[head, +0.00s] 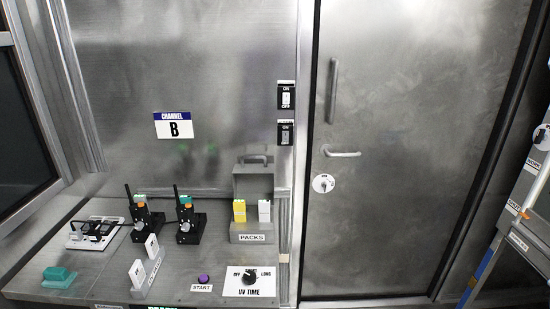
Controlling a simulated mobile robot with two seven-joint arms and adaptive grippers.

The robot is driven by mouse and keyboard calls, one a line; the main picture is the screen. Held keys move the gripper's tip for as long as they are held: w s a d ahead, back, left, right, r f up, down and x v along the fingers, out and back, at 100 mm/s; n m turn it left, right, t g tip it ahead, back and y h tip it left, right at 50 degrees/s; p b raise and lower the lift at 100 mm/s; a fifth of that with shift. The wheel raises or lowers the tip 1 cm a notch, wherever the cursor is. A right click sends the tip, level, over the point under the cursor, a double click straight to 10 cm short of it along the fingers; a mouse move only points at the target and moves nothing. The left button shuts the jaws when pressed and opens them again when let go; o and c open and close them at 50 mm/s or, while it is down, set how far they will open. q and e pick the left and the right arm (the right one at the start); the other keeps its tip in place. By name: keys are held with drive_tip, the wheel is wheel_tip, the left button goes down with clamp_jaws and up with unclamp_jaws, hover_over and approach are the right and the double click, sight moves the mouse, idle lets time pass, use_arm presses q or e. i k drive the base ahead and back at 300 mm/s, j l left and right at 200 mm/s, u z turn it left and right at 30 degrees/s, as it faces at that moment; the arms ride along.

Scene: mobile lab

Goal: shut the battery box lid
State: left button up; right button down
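The battery box (234,237) is a small grey metal box labelled PACKS, near the right end of the bench against the back wall. Its lid (253,180) is open and stands upright at the back, with a handle (255,158) at its top edge. A yellow pack (239,210) and a white pack (264,210) stand upright in the box and stick up in front of the lid. Neither of my grippers is in view.
Two black radios (186,220) stand in holders left of the box. A teal block (58,276) lies at left. A metal door (400,150) is at right.

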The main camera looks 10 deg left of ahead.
sight(252, 183)
drive_tip(key=i+l+z, duration=0.25)
drive_tip(key=i, duration=0.2)
drive_tip(key=i+l+z, duration=0.25)
drive_tip(key=i, duration=0.2)
drive_tip(key=j, duration=0.1)
